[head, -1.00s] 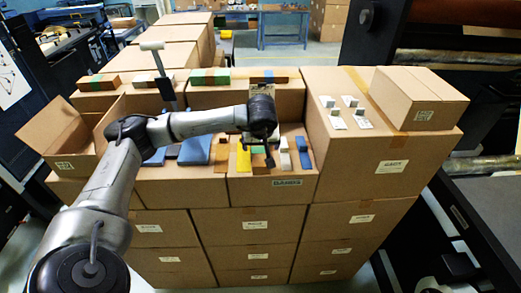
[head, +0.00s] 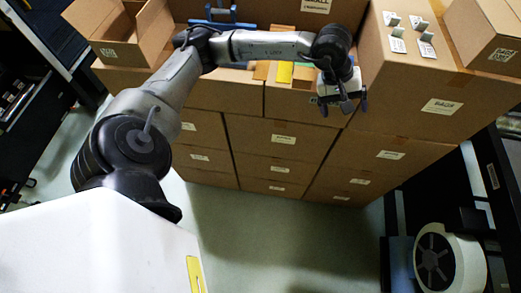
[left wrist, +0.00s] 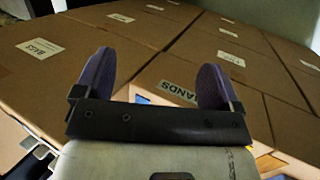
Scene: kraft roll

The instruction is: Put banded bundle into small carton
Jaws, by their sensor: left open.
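My left gripper (head: 343,106) is open and empty in front of the carton stack, at the right end of the front open carton. In the left wrist view its two dark fingers (left wrist: 155,76) stand apart with nothing between them, above carton faces. I cannot tell which item is the banded bundle. Yellow (head: 284,73) and brown (head: 262,70) pieces show in the front carton (head: 290,101), partly behind my arm. A label reading SMALL (head: 316,5) is on the carton face behind, cut by the top edge. An open carton (head: 120,52) stands at the left. My right gripper is not in view.
A tall carton (head: 410,75) at the right carries several small white pieces (head: 397,44) on top. A closed carton (head: 487,35) stands beside them. Grey floor (head: 285,235) is clear before the stack.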

